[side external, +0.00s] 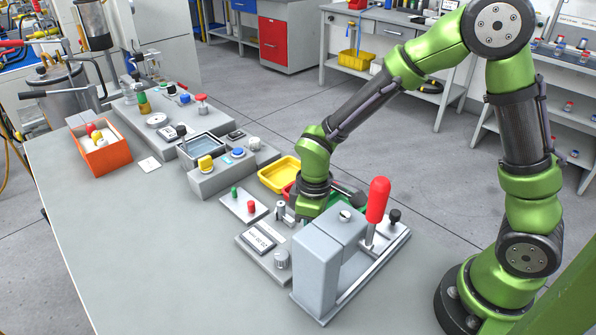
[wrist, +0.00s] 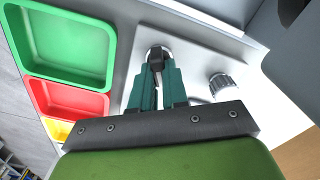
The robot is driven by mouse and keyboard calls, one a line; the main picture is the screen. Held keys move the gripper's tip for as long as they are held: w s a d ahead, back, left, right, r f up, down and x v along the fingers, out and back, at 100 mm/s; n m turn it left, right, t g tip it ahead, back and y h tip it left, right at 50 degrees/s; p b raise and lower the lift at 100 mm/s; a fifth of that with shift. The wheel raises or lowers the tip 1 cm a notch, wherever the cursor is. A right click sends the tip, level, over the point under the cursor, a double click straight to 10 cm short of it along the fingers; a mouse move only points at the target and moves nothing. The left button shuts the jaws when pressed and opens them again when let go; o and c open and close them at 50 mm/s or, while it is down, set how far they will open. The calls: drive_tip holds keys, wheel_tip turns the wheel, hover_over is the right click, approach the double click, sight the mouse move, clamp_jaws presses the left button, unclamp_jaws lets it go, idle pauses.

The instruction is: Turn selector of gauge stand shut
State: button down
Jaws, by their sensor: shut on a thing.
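The gauge stand (side external: 247,247) is a low grey plate with a display panel (side external: 259,238) and a metal knob (side external: 282,258) at its near end. In the side view, my gripper (side external: 297,217) points down at the far end of this plate, partly hidden by the grey press. In the wrist view, my teal fingers (wrist: 158,88) are shut on a round metal selector (wrist: 158,52) on the pale plate. The fingers hide part of it, so its turn angle cannot be told. The other ribbed knob (wrist: 221,84) stands free to the right.
A grey press (side external: 317,262) with a red-handled lever (side external: 377,200) stands close right of my gripper. Yellow (side external: 276,177), red (wrist: 70,98) and green (wrist: 68,48) trays lie close behind. A small plate with green and red buttons (side external: 243,208) is at left. The front-left table is clear.

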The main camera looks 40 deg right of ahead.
drive_tip(key=c, duration=1.1)
unclamp_jaws()
drive_tip(key=shift+c, duration=0.2)
wheel_tip(320, 180, up, 17)
drive_tip(key=shift+w, duration=0.1)
